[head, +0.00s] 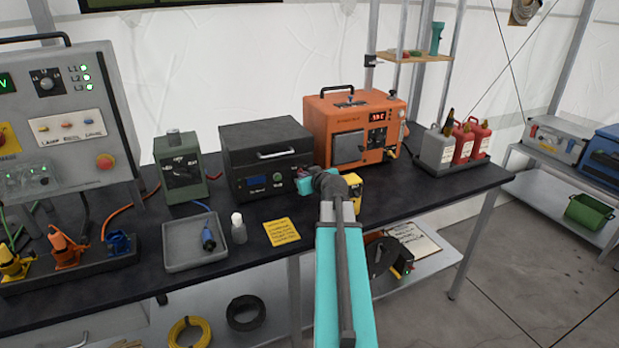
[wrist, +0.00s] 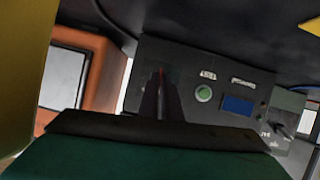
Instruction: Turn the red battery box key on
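The black battery box (head: 264,151) stands on the dark table, its front panel facing me with a blue screen and a green button. In the wrist view its panel (wrist: 205,75) shows the same button and screen. A thin bit of the red key (wrist: 162,72) shows between my fingertips, beside the green button; most of it is hidden, and its turn angle cannot be read. My gripper (head: 302,179) is at the right end of the box front. In the wrist view my gripper (wrist: 162,85) has its dark fingers close together, seemingly shut on the key.
An orange power unit (head: 352,127) stands right of the box, and a green-grey device (head: 180,166) stands left. A grey tray (head: 195,242), small white bottle (head: 238,229) and yellow note (head: 281,232) lie in front. A yellow object (head: 355,190) is close beside my wrist.

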